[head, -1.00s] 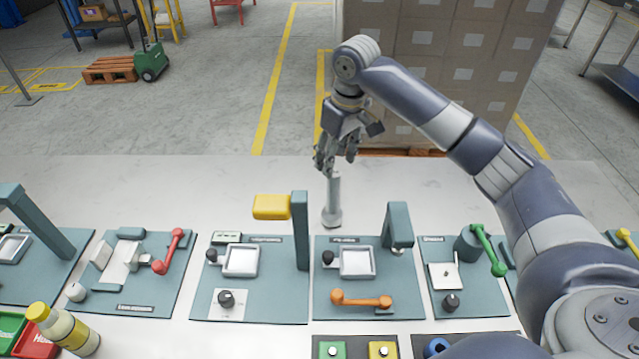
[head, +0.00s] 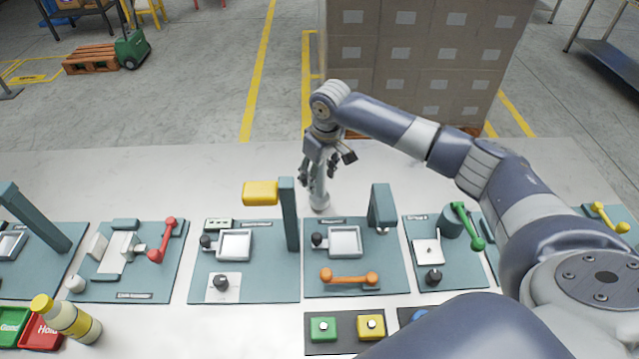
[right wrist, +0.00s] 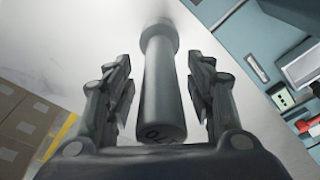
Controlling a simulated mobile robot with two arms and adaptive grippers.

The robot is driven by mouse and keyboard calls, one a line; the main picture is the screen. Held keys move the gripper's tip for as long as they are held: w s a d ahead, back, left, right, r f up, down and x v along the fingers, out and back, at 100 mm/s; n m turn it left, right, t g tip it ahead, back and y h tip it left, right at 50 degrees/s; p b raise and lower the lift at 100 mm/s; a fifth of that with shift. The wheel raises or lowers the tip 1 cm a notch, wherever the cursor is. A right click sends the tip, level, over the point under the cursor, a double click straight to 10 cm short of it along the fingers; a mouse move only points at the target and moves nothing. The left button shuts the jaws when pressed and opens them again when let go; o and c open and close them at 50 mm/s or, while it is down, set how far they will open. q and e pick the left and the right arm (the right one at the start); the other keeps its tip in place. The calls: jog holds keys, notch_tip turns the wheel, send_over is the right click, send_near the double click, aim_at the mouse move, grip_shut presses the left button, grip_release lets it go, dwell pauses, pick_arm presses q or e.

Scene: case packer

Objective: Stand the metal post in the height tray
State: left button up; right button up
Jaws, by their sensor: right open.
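The grey metal post (head: 319,200) stands upright on the white table behind the panels, on a wider foot. My right gripper (head: 317,172) points down over it, fingers open around its upper part. In the right wrist view the post (right wrist: 164,80) lies between the two spread fingers (right wrist: 160,100), with a gap on each side; a dark mark shows on its near end. Two square white trays are in view: one on the yellow-block panel (head: 235,245), one on the panel to its right (head: 345,241). The labels are too small to tell which is the height tray. My left gripper is out of view.
A tall teal column (head: 289,215) with a yellow block (head: 260,193) rises left of the post. A teal stand (head: 382,206) rises to its right. An orange handle (head: 348,277) lies in front of the right tray. A yellow-capped bottle (head: 70,320) is front left.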

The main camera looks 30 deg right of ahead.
grip_shut()
jog(key=shift+r, duration=0.1)
